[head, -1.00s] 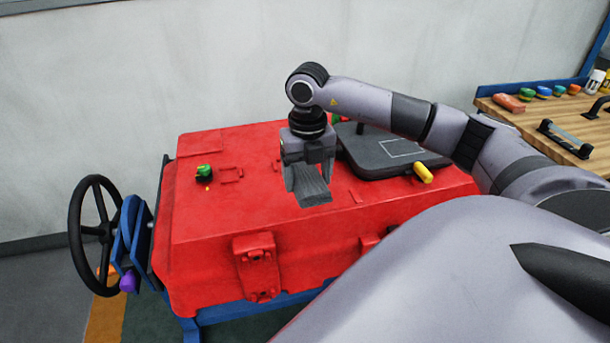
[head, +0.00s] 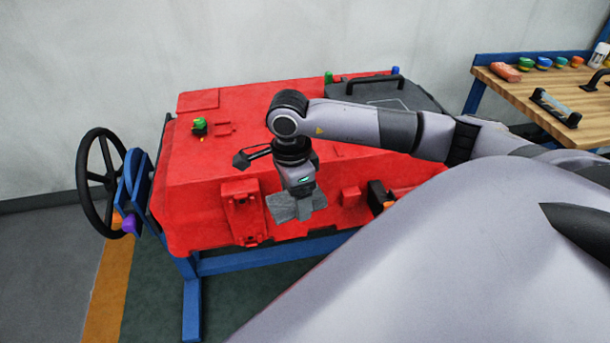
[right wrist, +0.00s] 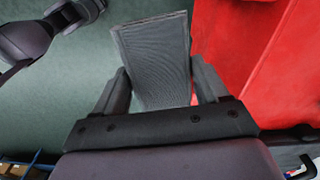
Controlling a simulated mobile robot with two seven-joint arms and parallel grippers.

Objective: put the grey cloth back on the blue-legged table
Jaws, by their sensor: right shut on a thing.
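The grey cloth (head: 283,207) hangs in my right gripper (head: 297,200), by the front side of the red tank in the head view. In the right wrist view the cloth (right wrist: 155,50) is a flat ribbed piece between the two fingers of the right gripper (right wrist: 162,88), which is shut on it. A wooden-topped table (head: 497,82) with a blue leg and blue back edge stands at the upper right, away from the gripper. My left gripper is not in view.
The red tank (head: 225,170) sits on a blue frame (head: 192,310). A dark lid (head: 420,98) with a black handle lies on its top. A black handwheel (head: 84,170) is at the left. Bottles, coloured caps and a brush-like tool (head: 555,108) lie on the wooden table.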

